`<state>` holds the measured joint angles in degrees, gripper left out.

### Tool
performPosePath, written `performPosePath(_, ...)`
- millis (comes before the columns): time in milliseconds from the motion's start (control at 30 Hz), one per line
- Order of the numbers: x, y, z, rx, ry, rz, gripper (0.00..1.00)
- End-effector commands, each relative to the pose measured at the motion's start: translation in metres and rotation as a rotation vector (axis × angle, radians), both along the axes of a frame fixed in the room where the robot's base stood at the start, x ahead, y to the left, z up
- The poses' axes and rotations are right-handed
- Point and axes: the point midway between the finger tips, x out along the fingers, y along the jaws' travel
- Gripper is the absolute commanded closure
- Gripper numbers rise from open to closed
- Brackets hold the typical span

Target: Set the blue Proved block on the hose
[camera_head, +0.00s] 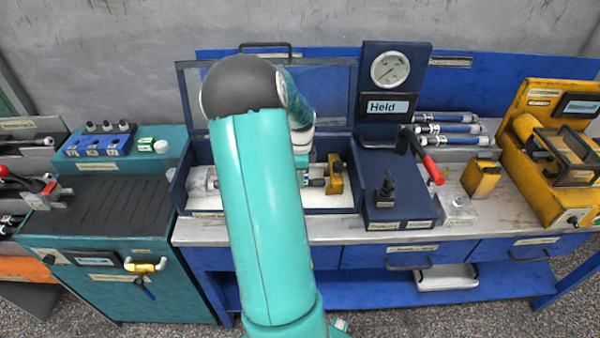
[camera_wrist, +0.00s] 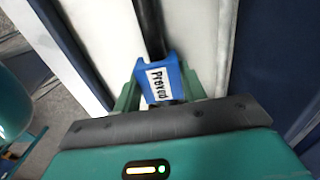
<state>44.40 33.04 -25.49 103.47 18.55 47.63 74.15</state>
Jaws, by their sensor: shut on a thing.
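The blue Proved block (camera_wrist: 161,72) is in my gripper (camera_wrist: 160,88) in the wrist view, between two green fingers shut on it. Its white label reads "Proved". The dark hose (camera_wrist: 150,28) runs up the wrist view from the block's notched far edge, in line with it. I cannot tell whether the block touches the hose or is just above it. In the head view my arm covers the gripper and the block; only a short dark piece of the hose (camera_head: 316,182) shows right of the arm, in the open blue case.
The open blue case (camera_head: 345,205) has a pale floor and a clear raised lid. A yellow clamp (camera_head: 335,174) stands inside it. To the right stands a gauge (camera_head: 390,69) with a "Held" sign (camera_head: 388,106) and a red-handled lever (camera_head: 432,170). A teal cabinet (camera_head: 120,240) stands left.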

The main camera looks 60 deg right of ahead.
Motion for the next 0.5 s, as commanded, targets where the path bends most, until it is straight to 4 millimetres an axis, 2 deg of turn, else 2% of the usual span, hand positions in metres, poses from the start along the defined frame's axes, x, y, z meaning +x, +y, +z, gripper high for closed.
performPosePath(500, -0.0002, -0.0001, -0.0099, 0.000, 0.001, 0.001, 0.80)
